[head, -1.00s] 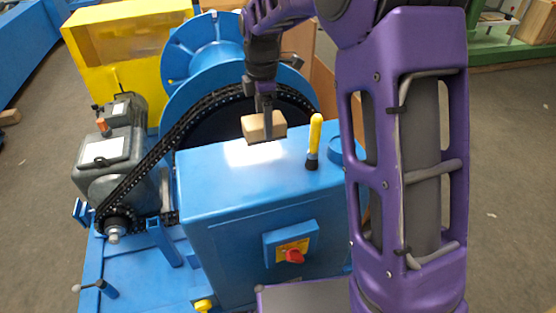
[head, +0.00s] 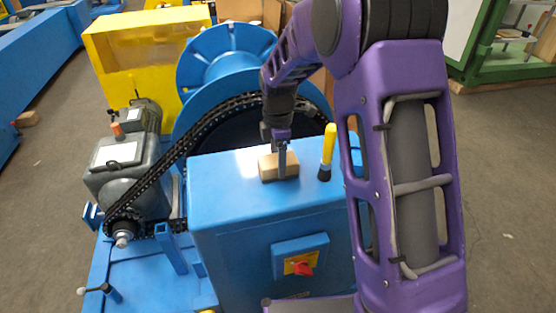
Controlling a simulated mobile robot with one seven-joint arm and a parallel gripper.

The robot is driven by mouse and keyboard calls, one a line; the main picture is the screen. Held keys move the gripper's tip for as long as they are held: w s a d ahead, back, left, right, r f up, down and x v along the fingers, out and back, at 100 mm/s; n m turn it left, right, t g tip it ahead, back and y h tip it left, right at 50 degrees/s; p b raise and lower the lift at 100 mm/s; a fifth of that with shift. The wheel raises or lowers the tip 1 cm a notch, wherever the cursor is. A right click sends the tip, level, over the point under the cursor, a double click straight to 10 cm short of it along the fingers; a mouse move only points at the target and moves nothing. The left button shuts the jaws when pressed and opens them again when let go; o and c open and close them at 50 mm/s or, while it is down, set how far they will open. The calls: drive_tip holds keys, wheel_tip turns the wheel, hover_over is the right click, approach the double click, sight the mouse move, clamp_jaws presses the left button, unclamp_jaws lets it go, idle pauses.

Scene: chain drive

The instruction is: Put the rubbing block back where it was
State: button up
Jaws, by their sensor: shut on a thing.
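The rubbing block (head: 267,170) is a small tan wooden block at the top of the blue cabinet (head: 232,190). My gripper (head: 281,172) points down from above and is shut on the block, one finger showing across its near side. The block appears level and at or very close to the cabinet top; I cannot tell whether it touches. The far finger is hidden.
A yellow-handled tool (head: 328,145) stands upright just right of the block. Behind the cabinet a black chain (head: 180,151) runs from the grey motor (head: 128,165) to the blue drum (head: 228,68). A red switch (head: 302,268) is on the cabinet's front. The cabinet top's left part is clear.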

drive_tip(key=shift+f, duration=0.1)
drive_tip(key=o, duration=1.2)
drive_tip(key=shift+o, duration=0.2)
wheel_tip(320, 180, up, 12)
drive_tip(key=p, duration=0.2)
